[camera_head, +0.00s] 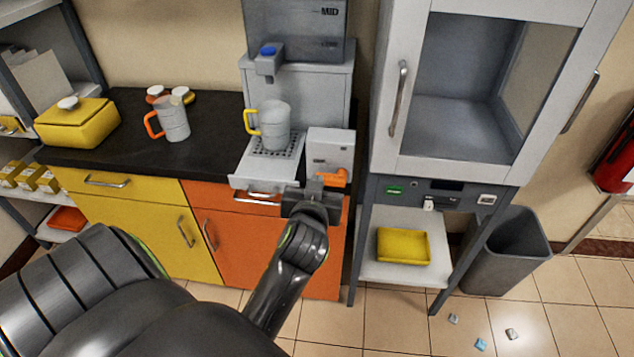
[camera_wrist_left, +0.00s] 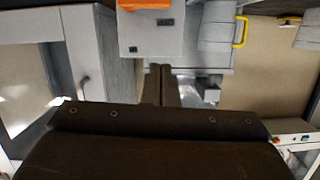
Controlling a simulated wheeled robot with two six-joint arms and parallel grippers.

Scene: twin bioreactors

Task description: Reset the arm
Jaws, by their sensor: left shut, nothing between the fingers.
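My left arm comes in from the lower left of the head view. Its gripper (camera_head: 318,185) is in front of the counter's right end, just below a small white box unit with an orange part (camera_head: 332,177). In the left wrist view the two fingers (camera_wrist_left: 161,84) are together and hold nothing. That view also shows the orange part (camera_wrist_left: 146,5) at its top edge. My right gripper is not in view.
A cup with a yellow handle (camera_head: 271,125) stands on the dispenser's drip grate. A cup with an orange handle (camera_head: 172,119) and a yellow lidded box (camera_head: 77,121) are on the dark counter (camera_head: 210,160). A glass-fronted cabinet (camera_head: 400,100) stands right, beside a grey bin (camera_head: 508,255).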

